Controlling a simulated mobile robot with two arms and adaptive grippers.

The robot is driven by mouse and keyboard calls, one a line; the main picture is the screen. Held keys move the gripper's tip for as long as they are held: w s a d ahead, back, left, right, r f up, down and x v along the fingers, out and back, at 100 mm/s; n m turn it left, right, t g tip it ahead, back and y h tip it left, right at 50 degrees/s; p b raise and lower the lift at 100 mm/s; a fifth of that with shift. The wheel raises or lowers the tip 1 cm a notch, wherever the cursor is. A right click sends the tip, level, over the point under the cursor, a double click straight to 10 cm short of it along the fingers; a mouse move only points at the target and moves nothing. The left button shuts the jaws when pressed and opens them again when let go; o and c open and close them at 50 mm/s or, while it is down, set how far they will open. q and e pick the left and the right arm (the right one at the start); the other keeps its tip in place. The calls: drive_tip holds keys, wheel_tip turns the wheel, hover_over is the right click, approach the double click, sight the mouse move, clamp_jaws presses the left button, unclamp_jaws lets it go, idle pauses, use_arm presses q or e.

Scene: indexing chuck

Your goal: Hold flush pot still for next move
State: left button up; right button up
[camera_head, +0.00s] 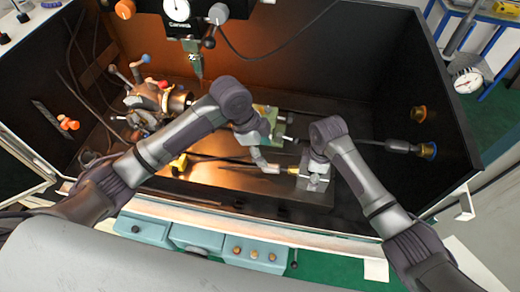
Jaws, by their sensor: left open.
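The indexing chuck (170,103), a round metal body with ball-ended levers, stands at the left inside the dark machine tank. My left gripper (262,160) is open near the middle of the tank, beside a pale green block (268,120). My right gripper (312,180) points down, right of the left one, at a light grey metal block with a small brass part (293,171) at its left side. I cannot tell whether its fingers hold the block. I cannot make out for certain which piece is the flush pot; it may be partly hidden by my grippers.
A machine head with a dial (177,10) and a thin vertical electrode (197,68) hangs over the tank's back. A black-handled rod (392,146) comes from the right wall. The front rim (250,232) and dark tank walls bound the space. The tank floor's back right looks clear.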

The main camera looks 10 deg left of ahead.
sight(273, 167)
use_arm(q)
drive_tip(key=shift+t+h, duration=0.4)
drive_tip(key=x, duration=0.7)
drive_tip(key=a+x, duration=0.1)
drive_tip(key=x, duration=0.3)
drive_tip(key=shift+s+f, duration=0.1)
drive_tip(key=shift+f, duration=0.05)
drive_tip(key=shift+c, duration=0.2)
clamp_jaws()
